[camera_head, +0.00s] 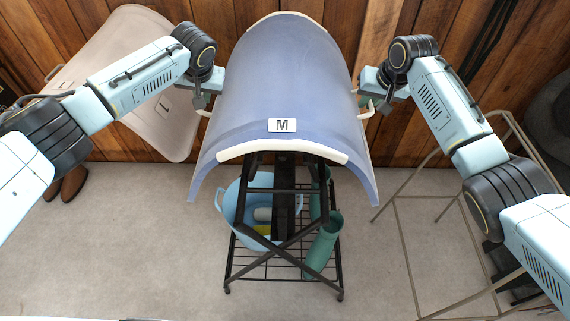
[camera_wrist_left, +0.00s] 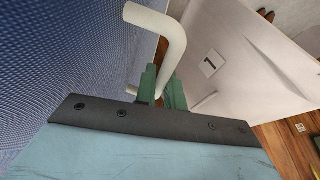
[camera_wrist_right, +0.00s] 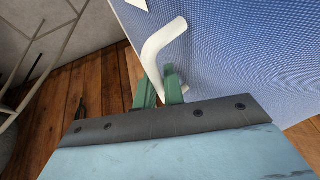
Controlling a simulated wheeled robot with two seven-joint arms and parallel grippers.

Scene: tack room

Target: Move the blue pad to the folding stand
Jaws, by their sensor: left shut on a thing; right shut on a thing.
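The blue pad (camera_head: 290,80), a curved sheet with an "M" label, lies arched over a black frame with crossed legs (camera_head: 285,215). Cream edging shows at its front and back ends. My left gripper (camera_head: 201,101) is shut on the pad's left cream handle, clear in the left wrist view (camera_wrist_left: 163,35). My right gripper (camera_head: 369,104) is shut on the right cream handle, clear in the right wrist view (camera_wrist_right: 163,42). A grey tubular frame (camera_head: 409,245) stands at the right, partly behind my right arm. I cannot tell which frame is the folding stand.
A beige pad (camera_head: 130,65) labelled "L" is at the left by the wooden wall. A light blue tub (camera_head: 230,205) and green cylinders (camera_head: 322,248) sit on the black frame's lower rack. Brown boots (camera_head: 74,183) stand at left. The front floor is mostly clear.

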